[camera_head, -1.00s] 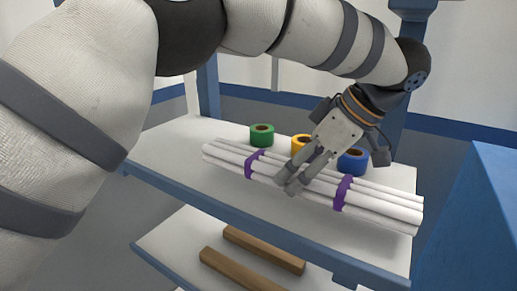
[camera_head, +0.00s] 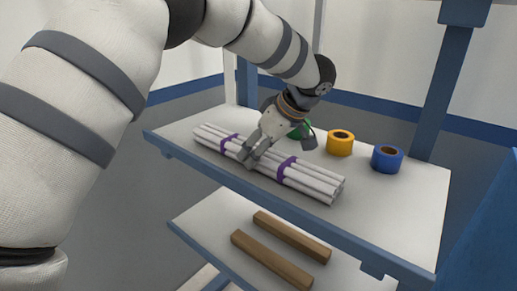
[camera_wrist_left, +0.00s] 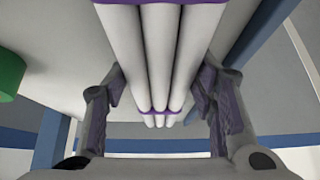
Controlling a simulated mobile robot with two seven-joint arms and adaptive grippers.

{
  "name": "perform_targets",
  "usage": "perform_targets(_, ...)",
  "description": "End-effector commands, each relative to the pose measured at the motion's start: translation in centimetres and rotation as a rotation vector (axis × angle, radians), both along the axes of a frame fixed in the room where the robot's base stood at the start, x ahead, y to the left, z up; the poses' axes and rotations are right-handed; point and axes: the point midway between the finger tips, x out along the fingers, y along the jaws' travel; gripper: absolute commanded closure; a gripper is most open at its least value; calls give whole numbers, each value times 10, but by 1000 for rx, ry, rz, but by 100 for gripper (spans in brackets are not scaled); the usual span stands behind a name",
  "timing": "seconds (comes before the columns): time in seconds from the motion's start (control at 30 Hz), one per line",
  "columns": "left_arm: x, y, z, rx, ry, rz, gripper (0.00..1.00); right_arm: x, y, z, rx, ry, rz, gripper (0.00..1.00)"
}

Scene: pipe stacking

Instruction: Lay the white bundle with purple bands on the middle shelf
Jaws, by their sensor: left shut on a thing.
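The white bundle (camera_head: 315,182) of several pipes has two purple bands, one on each side of my left gripper (camera_head: 252,157). My left gripper is shut on the bundle near its middle, from above. The bundle is level with, or just above, the front part of the white shelf board (camera_head: 405,215) that carries tape rolls; I cannot tell whether it touches. In the left wrist view the pipes (camera_wrist_left: 160,60) run between the two fingers, with a purple band beyond them. My right gripper is not in view.
Behind the bundle stand a green roll (camera_head: 299,130), partly hidden by the gripper, a yellow roll (camera_head: 340,143) and a blue roll (camera_head: 387,159). A lower shelf (camera_head: 205,215) holds two wooden bars (camera_head: 270,260). A blue post (camera_head: 445,85) stands at the back right. The board's right front is bare.

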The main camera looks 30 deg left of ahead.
Motion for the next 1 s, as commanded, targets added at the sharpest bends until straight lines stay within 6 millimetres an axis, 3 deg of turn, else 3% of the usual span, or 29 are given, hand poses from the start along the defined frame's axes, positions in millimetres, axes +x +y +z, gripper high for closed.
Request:
perform_targets(0.27,0,0,-1,0,-1,0,89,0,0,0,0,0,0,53)
perform_targets(0.3,0,-1,-1,-1,-1,0,42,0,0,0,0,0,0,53)
perform_targets(0.37,0,-1,-1,0,-1,0,29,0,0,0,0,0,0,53)
perform_targets(0.77,1,-4,6,0,-3,-1,29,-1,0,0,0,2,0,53)
perform_targets(0.97,-1,-30,44,0,-3,-1,29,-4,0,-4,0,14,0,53)
perform_targets(1.0,-2,-43,40,0,5,-5,29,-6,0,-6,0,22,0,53)
